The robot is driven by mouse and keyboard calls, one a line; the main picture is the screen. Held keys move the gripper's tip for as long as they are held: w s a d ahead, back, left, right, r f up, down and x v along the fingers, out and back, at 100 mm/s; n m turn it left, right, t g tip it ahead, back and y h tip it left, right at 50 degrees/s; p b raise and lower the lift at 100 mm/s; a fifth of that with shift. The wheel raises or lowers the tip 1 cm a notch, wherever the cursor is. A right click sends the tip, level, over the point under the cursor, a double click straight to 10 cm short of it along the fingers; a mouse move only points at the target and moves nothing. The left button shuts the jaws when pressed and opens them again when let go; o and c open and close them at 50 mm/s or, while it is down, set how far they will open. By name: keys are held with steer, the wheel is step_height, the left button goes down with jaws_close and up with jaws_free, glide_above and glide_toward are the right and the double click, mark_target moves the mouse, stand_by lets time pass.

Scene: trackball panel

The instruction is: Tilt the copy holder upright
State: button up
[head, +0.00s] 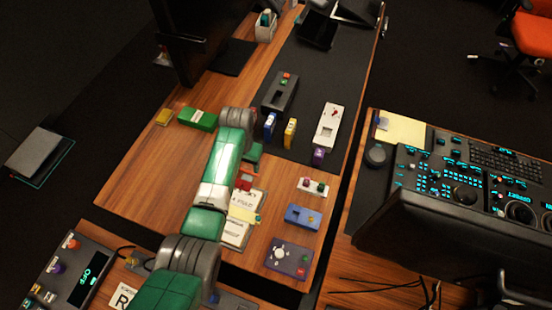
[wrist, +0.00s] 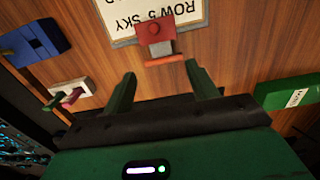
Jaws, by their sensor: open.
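The copy holder (wrist: 168,22) is a grey-edged board with a white sheet printed "ROW 5 SKY", upside down in the wrist view. A red clip-like block (wrist: 155,33) with an orange bar below it sits at its near edge. In the head view the copy holder (head: 235,234) lies low on the wooden desk, partly hidden by my arm; its exact tilt is hard to tell. My gripper (wrist: 162,82) is open, its two green fingers apart with nothing between them. The fingertips point at the red block's edge, with a gap of bare desk visible.
Right of the copy holder in the head view are a white two-knob box (head: 313,187), a blue box (head: 303,217) and a dark joystick panel (head: 287,258). Blue and yellow upright blocks (head: 290,133) stand beyond it. A green box (head: 198,119) lies to the left.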

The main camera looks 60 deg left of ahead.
mark_target(247, 178)
steer(key=shift+s+f, duration=0.1)
steer(key=shift+f, duration=0.3)
step_height(247, 178, down, 7)
steer(key=b, duration=0.3)
steer(key=shift+a, duration=0.1)
steer(key=shift+c, duration=0.2)
